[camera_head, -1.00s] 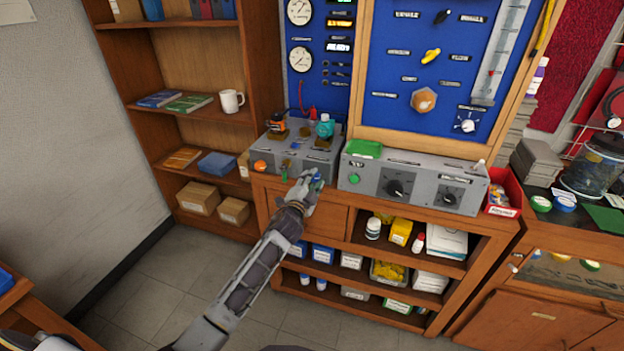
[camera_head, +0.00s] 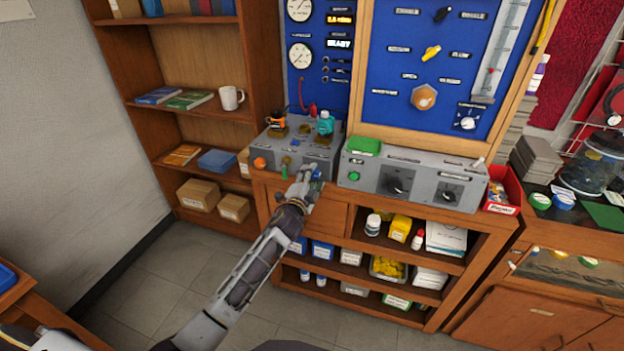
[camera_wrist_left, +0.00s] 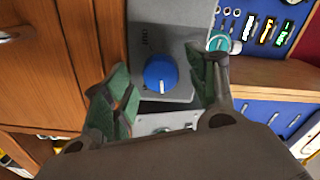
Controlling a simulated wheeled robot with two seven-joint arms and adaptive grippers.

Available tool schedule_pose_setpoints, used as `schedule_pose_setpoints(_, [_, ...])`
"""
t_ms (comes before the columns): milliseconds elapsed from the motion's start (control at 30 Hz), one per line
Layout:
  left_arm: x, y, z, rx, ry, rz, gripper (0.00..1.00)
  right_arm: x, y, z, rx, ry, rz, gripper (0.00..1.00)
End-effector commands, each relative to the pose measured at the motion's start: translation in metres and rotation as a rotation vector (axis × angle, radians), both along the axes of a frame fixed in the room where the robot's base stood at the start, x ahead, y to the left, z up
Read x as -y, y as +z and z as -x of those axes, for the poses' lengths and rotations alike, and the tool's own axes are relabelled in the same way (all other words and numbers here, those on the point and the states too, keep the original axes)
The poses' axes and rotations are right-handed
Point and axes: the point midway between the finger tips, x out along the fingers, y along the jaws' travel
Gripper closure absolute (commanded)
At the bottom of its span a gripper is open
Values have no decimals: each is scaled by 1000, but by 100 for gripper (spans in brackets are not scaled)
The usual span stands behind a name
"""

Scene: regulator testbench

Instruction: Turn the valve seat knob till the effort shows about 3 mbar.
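A blue round knob (camera_wrist_left: 161,74) with a white pointer line sits on a grey box face in the left wrist view. Its full label cannot be read, so I cannot confirm it is the valve seat knob. My left gripper (camera_wrist_left: 165,88) is open, with one green-padded finger on each side of the knob and a gap to it. In the head view, my left gripper (camera_head: 306,180) is at the front of the left grey box (camera_head: 315,160) and hides part of it. The lit displays (camera_head: 340,43) on the blue panel are too small to read surely. My right gripper is not in view.
A second grey box (camera_head: 410,180) with two black knobs stands to the right, below a framed blue panel (camera_head: 385,70). A wooden drawer front (camera_head: 325,212) lies just below the gripper. A bookshelf (camera_head: 190,120) stands at the left.

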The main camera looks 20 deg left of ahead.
Motion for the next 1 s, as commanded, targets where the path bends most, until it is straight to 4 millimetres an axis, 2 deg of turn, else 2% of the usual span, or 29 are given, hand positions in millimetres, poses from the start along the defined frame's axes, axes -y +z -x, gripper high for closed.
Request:
schedule_pose_setpoints(467, [0, -1, 5, -1, 0, 0, 42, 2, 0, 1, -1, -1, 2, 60])
schedule_pose_setpoints(1000, [-1, -1, 47, -1, -1, 1, 42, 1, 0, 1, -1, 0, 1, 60])
